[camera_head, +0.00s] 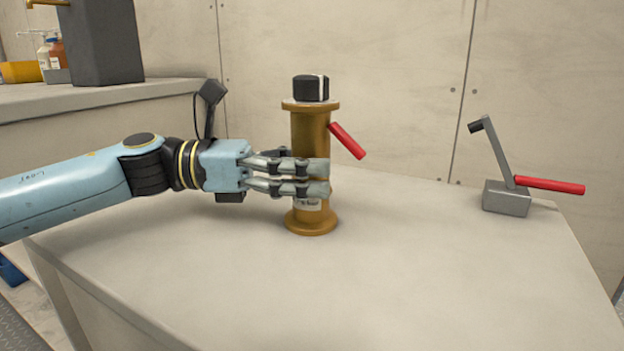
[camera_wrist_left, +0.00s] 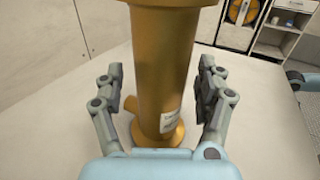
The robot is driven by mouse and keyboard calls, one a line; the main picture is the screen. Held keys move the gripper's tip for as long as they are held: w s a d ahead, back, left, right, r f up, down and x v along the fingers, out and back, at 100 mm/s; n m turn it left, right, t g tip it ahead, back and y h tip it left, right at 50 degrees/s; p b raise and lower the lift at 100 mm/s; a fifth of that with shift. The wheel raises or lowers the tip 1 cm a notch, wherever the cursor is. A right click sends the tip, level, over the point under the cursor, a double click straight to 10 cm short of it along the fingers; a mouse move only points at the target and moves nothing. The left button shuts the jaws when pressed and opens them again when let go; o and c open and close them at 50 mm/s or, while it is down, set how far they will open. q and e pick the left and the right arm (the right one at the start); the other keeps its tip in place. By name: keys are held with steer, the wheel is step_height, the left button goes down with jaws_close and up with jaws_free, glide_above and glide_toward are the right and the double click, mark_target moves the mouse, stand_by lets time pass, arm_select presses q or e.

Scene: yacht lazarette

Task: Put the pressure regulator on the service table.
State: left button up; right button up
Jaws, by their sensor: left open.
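A brass-coloured cylinder with flanged ends, a black cap and a red lever, which looks like the pressure regulator (camera_head: 311,136), stands upright on a pale table (camera_head: 430,285). I cannot tell whether this is the service table. My left gripper (camera_head: 325,177) is open, with its fingers reaching around the cylinder's lower half. The left wrist view shows the cylinder (camera_wrist_left: 163,60) between the two fingers (camera_wrist_left: 163,88), with a visible gap on each side. A white label shows low on its body. A bluish-grey piece at that view's right edge may be part of my right arm; its jaws cannot be made out.
A grey block with an upright arm and red handle (camera_head: 508,198) stands at the table's right. A counter (camera_head: 110,95) at the back left holds a dark box (camera_head: 100,40) and bottles. A wall closes the back. The table's front is clear.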

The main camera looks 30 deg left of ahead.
arm_select(q)
jaws_close()
stand_by(0.6)
